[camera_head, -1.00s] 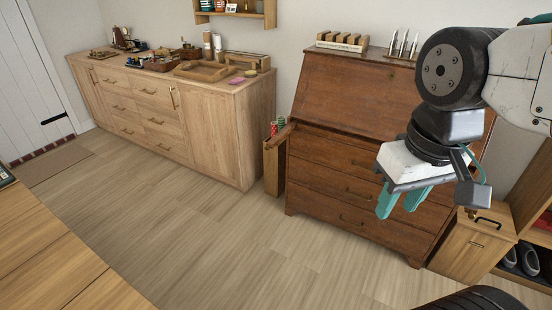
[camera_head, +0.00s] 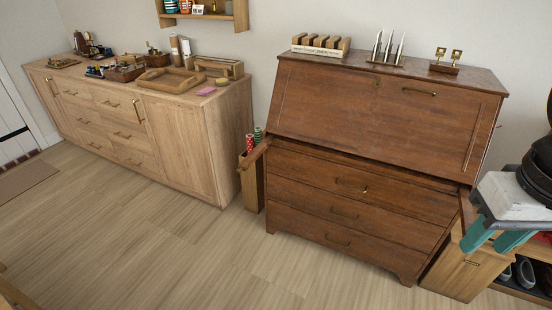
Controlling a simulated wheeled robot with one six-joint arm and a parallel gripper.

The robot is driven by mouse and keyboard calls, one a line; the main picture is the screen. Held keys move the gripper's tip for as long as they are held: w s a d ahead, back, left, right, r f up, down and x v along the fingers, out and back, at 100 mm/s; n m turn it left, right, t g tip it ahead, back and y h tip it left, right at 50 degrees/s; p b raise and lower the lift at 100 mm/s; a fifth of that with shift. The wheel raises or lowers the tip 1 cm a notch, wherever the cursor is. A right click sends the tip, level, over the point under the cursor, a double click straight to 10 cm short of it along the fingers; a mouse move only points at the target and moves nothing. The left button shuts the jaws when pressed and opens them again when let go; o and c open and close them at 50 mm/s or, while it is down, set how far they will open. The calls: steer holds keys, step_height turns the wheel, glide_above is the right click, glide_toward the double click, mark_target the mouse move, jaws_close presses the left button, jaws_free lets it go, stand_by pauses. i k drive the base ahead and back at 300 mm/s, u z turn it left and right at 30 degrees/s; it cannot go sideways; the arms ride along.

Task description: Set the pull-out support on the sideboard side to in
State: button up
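The brown writing bureau (camera_head: 365,160) stands against the wall with its sloped front closed and drawers below. The pull-out support on the sideboard side (camera_head: 254,154) shows as a brown bar sticking out at the bureau's left edge, above the drawers. It is out. Another brown bar (camera_head: 467,212) shows at the bureau's right edge, partly beside my gripper. The light wood sideboard (camera_head: 185,140) is to the left. My gripper (camera_head: 494,241) is at the far right, with its two teal fingers apart and nothing seen between them. It is far from the left support.
A narrow wooden bin (camera_head: 251,190) with red and green rolls stands between sideboard and bureau, right under the left support. A small wooden cabinet (camera_head: 464,274) and a shoe shelf (camera_head: 520,293) are at the right. The floor (camera_head: 190,255) in front is clear.

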mark_target(244, 166)
steer(key=z, duration=0.15)
steer(key=i, duration=0.6)
steer(key=u, duration=0.7)
steer(key=i, duration=0.4)
steer(key=u, duration=0.5)
